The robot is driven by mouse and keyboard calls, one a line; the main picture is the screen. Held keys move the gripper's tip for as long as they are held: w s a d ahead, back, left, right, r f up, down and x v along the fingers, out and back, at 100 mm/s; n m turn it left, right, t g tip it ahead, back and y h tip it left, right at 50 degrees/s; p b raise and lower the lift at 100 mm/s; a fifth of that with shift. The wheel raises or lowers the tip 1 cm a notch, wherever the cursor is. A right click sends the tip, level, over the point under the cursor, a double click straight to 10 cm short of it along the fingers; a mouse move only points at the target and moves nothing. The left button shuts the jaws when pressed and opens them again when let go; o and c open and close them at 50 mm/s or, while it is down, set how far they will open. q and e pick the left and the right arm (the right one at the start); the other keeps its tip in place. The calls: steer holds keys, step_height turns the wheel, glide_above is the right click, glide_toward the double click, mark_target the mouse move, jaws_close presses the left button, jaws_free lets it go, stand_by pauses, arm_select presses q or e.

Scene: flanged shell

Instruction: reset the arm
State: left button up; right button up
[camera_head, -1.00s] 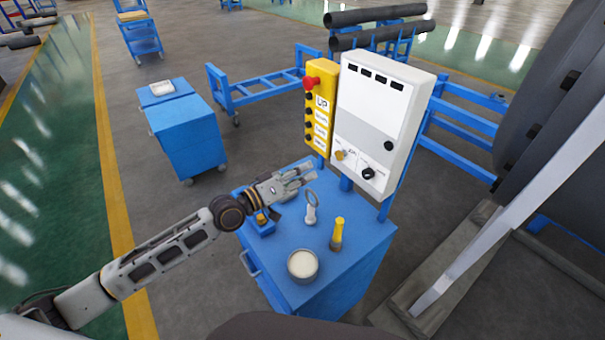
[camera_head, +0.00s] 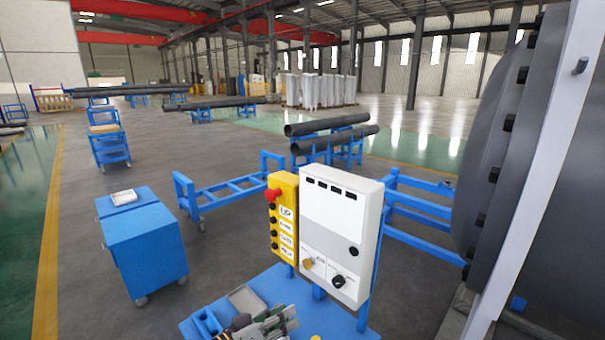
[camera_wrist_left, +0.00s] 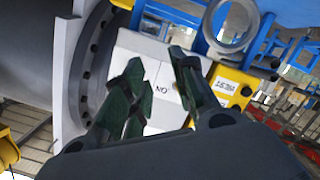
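My left gripper (camera_head: 272,326) shows at the bottom edge of the head view, over the blue cart (camera_head: 330,318), with most of its arm cut off below. In the left wrist view its dark green fingers (camera_wrist_left: 162,88) stand apart with nothing seen between them. Behind them is the white control box (camera_wrist_left: 160,55), which also stands upright on the cart in the head view (camera_head: 336,215). My right gripper is in neither current view.
A yellow button box (camera_head: 283,220) with a red knob adjoins the control box. A grey tray (camera_head: 247,300) lies by the gripper. A grey ring (camera_wrist_left: 231,25) shows in the wrist view. A blue cabinet (camera_head: 150,250) stands left; a large dark flanged shell (camera_head: 515,150) stands right.

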arm_select(q)
steer(key=s+a+f+g+y, duration=0.1)
steer(key=s+a+f+y, duration=0.1)
steer(key=s+a+f, duration=0.1)
steer(key=s+a+f+g+y, duration=0.1)
steer(key=s+a+f+y, duration=0.2)
steer(key=s+f, duration=0.1)
steer(key=s+a+f+g+y, duration=0.2)
steer(key=s+a+f+y, duration=0.1)
steer(key=s+f, duration=0.1)
steer(key=shift+s+a+f+m, duration=0.25)
steer(key=shift+a+m, duration=0.05)
steer(key=shift+a, duration=0.1)
steer(key=s+a+f+n+g+y, duration=0.1)
steer(key=s+a+f+g+y, duration=0.25)
steer(key=s+a, duration=0.45)
steer(key=s+f, duration=0.3)
steer(key=f, duration=3.1)
steer(key=s+a+f+g, duration=0.1)
steer(key=s+a+f, duration=0.1)
steer(key=s+f, duration=0.7)
steer(key=s+a+f+g, duration=0.1)
steer(key=s+f, duration=0.8)
steer(key=s, duration=0.3)
steer(key=shift+s+a, duration=0.35)
steer(key=shift+s, duration=0.05)
